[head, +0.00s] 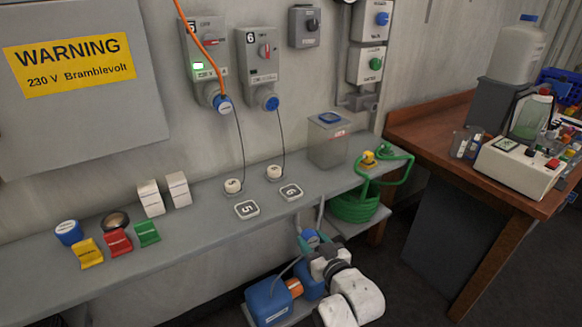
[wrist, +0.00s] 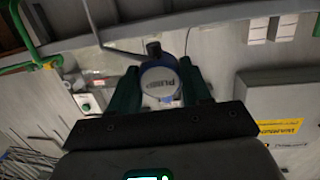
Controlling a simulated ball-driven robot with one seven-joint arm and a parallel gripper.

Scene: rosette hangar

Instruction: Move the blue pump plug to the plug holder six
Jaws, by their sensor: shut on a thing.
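In the wrist view my gripper (wrist: 160,88) is shut on the blue pump plug (wrist: 160,76), whose pale round face reads PUMP. One dark green finger is on each side of the plug. In the head view a blue part that looks like this plug (head: 309,238) shows at the end of my white arm, in front of and below the shelf; the fingers are not clear there. A switch box marked 6 (head: 258,58) hangs on the wall, with a blue round fitting (head: 267,100) below it. A tile marked 6 (head: 290,193) lies on the shelf.
The grey shelf (head: 205,222) carries a tile marked 5 (head: 246,209), white corded caps (head: 233,186), a clear bin (head: 328,142) and coloured blocks (head: 118,242). An orange cable (head: 188,22) runs to box 5 (head: 204,55). A blue pump (head: 268,300) stands below. A wooden bench (head: 425,130) is right.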

